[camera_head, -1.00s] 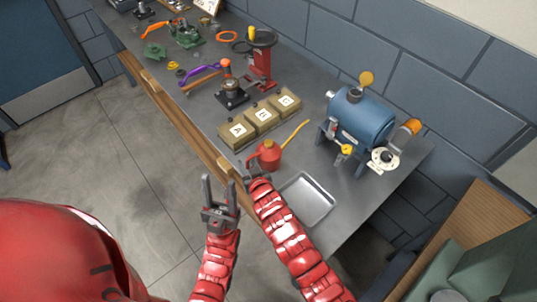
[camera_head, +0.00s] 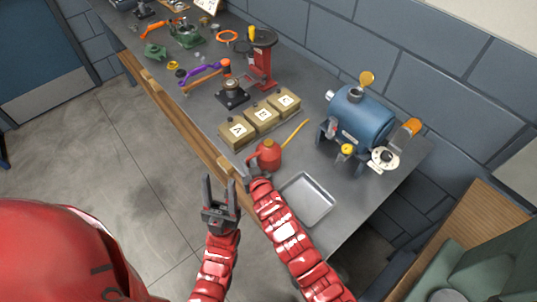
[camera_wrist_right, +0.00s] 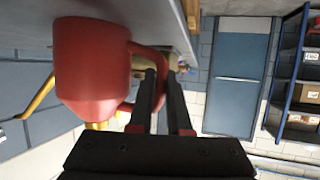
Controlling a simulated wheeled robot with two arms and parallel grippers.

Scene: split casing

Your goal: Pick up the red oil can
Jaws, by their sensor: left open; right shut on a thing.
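The red oil can (camera_head: 268,156), with a long yellow spout pointing back right, is at the front part of the grey bench. My right gripper (camera_head: 255,170) is at its near side. In the right wrist view the can (camera_wrist_right: 88,70) fills the left, and my right gripper (camera_wrist_right: 162,80) is shut on its looped handle (camera_wrist_right: 152,52). I cannot tell whether the can's base is clear of the bench top. My left gripper (camera_head: 219,184) is open and empty, in front of the bench edge, left of the can.
A metal tray (camera_head: 327,211) lies right of the can. Three lettered boxes (camera_head: 238,132) stand behind it. A blue tank machine (camera_head: 362,118) is at back right. A red press (camera_head: 264,65) and other tools are farther left on the bench (camera_head: 205,110).

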